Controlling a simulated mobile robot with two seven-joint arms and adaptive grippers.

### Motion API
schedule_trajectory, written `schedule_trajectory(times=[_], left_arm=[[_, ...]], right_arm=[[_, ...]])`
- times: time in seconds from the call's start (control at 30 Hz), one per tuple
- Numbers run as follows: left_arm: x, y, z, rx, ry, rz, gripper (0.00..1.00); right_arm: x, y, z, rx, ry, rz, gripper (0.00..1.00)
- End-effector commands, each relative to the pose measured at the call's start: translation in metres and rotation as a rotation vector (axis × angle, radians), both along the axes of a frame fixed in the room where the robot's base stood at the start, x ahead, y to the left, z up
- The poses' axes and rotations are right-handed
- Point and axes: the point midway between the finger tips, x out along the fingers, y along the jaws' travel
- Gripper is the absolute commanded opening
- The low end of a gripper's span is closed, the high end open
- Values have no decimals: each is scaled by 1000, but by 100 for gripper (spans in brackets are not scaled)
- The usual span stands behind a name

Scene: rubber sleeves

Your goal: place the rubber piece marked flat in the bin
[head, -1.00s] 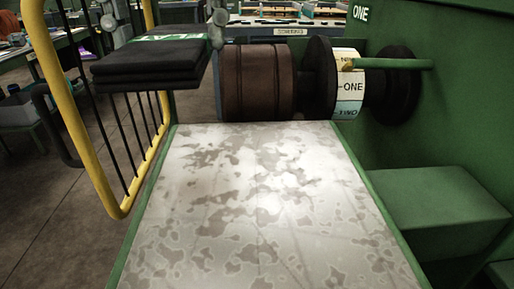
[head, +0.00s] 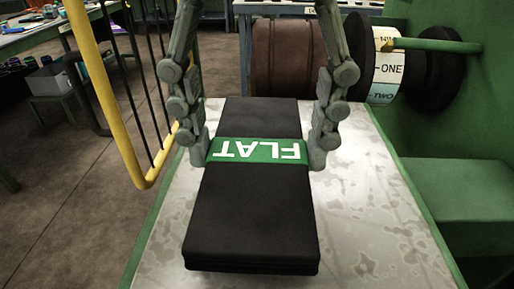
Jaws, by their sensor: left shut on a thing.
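The rubber piece marked FLAT (head: 250,215) is a black, flat stack with a green band whose white lettering appears upside down. It is in the middle of the head view, over the pale blotched table (head: 375,235). My left gripper (head: 258,148) is shut on it, one grey finger at each side of the green band. I cannot tell whether the piece touches the table or is held just above it. My right gripper is not in view. I cannot make out a bin for certain.
A brown roller (head: 287,60) and a dial (head: 386,70) reading ONE and TWO stand beyond the table's far edge. A yellow guard rail (head: 108,100) with black bars is at the left. A green machine body (head: 470,190) borders the right. The table's right side is clear.

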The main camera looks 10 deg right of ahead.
Motion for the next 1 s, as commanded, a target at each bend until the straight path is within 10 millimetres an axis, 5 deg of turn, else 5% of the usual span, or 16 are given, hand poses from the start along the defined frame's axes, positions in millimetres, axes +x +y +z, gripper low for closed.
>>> schedule_trajectory(times=[0.17,0.6,0.63,0.77,1.0], left_arm=[[0,0,-23,1,2,-1,25],[1,0,-27,0,0,0,25],[1,0,-27,0,0,0,68],[1,0,-26,1,0,0,84],[1,0,-26,1,0,0,85]], right_arm=[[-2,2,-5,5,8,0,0],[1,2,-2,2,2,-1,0],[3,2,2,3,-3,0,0],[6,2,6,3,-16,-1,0],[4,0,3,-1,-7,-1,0]])
